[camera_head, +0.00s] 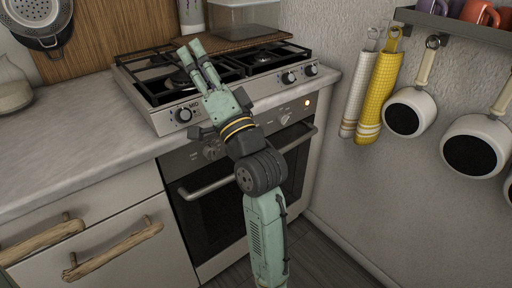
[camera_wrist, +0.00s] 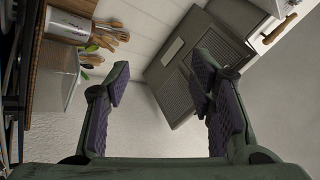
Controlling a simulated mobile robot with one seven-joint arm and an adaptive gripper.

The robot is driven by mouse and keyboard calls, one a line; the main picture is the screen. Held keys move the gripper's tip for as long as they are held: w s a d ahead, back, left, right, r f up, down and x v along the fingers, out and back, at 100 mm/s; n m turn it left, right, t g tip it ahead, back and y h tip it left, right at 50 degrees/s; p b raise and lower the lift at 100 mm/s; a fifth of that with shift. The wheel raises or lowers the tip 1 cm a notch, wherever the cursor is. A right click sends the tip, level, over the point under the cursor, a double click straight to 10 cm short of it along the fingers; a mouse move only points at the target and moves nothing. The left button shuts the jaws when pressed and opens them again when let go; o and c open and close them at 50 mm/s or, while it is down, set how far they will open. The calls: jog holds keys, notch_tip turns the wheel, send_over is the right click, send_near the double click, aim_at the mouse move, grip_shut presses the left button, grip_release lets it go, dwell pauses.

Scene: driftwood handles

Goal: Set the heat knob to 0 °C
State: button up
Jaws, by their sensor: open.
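The oven (camera_head: 240,185) stands under the hob, with its door shut. Its front panel carries a left knob (camera_head: 212,150) and a right knob (camera_head: 286,119); their markings are too small to read, so I cannot tell which is the heat knob. More knobs sit on the hob's front edge: a left one (camera_head: 183,115), a middle one (camera_head: 288,78) and a right one (camera_head: 311,70). My gripper (camera_head: 190,50) is raised over the hob, open and empty, touching no knob. In the wrist view its spread fingers (camera_wrist: 160,72) have nothing between them. My arm covers the panel's middle.
The hob (camera_head: 215,75) has black grates. An oven handle (camera_head: 206,188) crosses the door front. An orange light (camera_head: 307,103) glows on the panel. The left counter (camera_head: 70,140) is mostly clear. A grey hood (camera_wrist: 195,60) shows in the wrist view.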

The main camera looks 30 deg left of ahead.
jog(key=w+d+f+m+g+h+b, duration=0.1)
jog(key=w+d+f+m+h, duration=0.1)
jog(key=w+d+f+m, duration=0.5)
jog(key=w+d+f+m+g+h+b, duration=0.15)
jog(key=f+m, duration=0.25)
jog(key=f, duration=0.7)
jog(key=w+d+f+m+g+h+b, duration=0.1)
jog(key=w+d+f+m+h, duration=0.1)
jog(key=w+d+f+m, duration=0.5)
jog(key=a+f+n, duration=0.1)
jog(key=a+f, duration=0.1)
jog(key=a, duration=1)
jog(key=shift+w+p, duration=0.3)
jog(key=shift+p, duration=0.05)
jog(key=shift+a+f, duration=0.1)
jog(key=shift+c, duration=0.4)
jog(key=c, duration=1)
